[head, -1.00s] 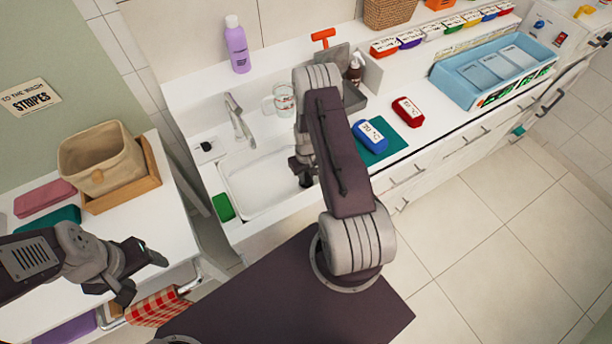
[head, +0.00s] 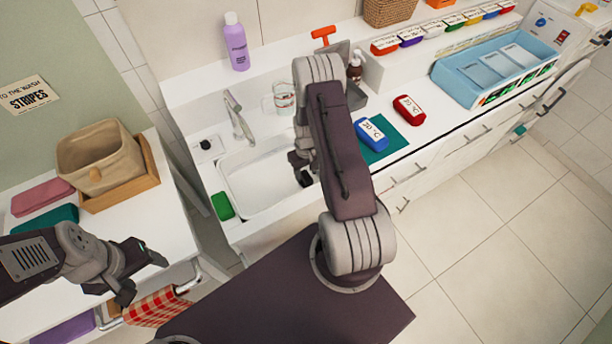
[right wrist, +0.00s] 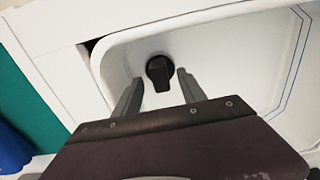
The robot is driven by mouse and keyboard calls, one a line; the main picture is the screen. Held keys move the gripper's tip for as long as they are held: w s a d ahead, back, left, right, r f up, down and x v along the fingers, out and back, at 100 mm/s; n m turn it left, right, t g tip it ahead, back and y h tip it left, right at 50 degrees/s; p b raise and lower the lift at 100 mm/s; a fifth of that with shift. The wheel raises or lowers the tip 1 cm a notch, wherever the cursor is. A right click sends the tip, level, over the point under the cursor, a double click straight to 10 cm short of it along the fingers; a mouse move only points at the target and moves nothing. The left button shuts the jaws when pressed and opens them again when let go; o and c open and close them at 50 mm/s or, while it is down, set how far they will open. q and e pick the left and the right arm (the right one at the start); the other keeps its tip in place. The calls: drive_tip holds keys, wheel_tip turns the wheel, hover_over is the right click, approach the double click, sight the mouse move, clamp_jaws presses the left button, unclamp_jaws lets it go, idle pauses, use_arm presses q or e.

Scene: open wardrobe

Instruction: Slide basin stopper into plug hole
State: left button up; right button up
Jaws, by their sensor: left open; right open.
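The white basin (head: 240,180) is set in the counter; it also fills much of the right wrist view (right wrist: 225,60). A black stopper (right wrist: 160,70) with a raised grip is against the basin's inner surface in the right wrist view. My right gripper (right wrist: 159,84) is open, with one finger on each side of the stopper's near part; contact is not clear. In the head view my right gripper (head: 302,172) is over the basin's right end and hides the stopper. No separate plug hole shows. My left gripper (head: 141,272) is open and empty by the left table.
A faucet (head: 238,120) stands behind the basin, with a glass mug (head: 284,98) beside it. A green sponge (head: 223,206) is at the basin's left. A small black knob (head: 205,145) is on the counter.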

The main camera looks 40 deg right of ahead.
sight(305, 175)
wheel_tip(305, 175, up, 6)
drive_tip(key=shift+r+b, duration=0.1)
drive_tip(key=shift+b, duration=0.2)
idle(0.5)
drive_tip(key=shift+w+a, duration=0.1)
drive_tip(key=shift+a, duration=0.1)
drive_tip(key=w+a+r+n+t, duration=0.2)
drive_tip(key=a+r+n+t, duration=0.1)
drive_tip(key=a+r, duration=1)
drive_tip(key=s+a+r+m+g, duration=0.1)
drive_tip(key=s+a+r+m, duration=0.1)
drive_tip(key=s, duration=1.1)
drive_tip(key=shift+s+a+r+g, duration=0.2)
drive_tip(key=shift+r+g, duration=0.1)
drive_tip(key=shift+g, duration=0.1)
